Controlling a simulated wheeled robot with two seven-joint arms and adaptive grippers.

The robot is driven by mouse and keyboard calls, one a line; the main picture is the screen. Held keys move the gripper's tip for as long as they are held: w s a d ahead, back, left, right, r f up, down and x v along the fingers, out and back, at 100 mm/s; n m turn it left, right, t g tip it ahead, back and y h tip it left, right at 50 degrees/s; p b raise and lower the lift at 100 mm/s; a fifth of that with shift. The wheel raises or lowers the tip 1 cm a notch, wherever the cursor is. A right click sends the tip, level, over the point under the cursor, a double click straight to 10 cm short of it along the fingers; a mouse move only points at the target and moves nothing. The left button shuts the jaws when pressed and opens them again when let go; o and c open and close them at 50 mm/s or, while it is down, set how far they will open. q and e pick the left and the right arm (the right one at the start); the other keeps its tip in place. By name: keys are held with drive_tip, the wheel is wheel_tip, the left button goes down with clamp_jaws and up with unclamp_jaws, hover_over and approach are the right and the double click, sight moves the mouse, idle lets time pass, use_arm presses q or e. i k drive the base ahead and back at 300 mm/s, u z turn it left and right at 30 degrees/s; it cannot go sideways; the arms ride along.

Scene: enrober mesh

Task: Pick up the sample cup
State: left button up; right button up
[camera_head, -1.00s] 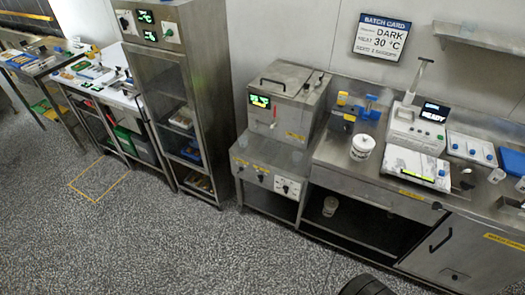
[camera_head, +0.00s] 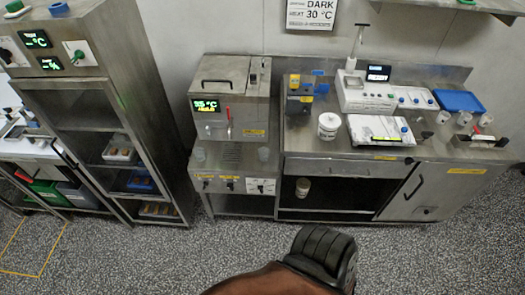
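Several small clear cups stand on the right part of the steel counter, among them one cup (camera_head: 465,118) near the blue tray. I cannot tell which of these is the sample cup. Neither of my grippers shows in the head view. Only a black ribbed part and a brown part, seemingly of my own body, show at the bottom.
The steel counter (camera_head: 300,150) holds a white tub (camera_head: 328,126), a white device (camera_head: 365,95), a flat white plate (camera_head: 381,130) and a blue tray (camera_head: 459,101). A tall steel cabinet (camera_head: 150,100) stands left. The speckled floor in front is clear.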

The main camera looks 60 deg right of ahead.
sight(264, 153)
drive_tip(key=z, duration=0.6)
drive_tip(key=i, duration=0.85)
drive_tip(key=z, duration=0.8)
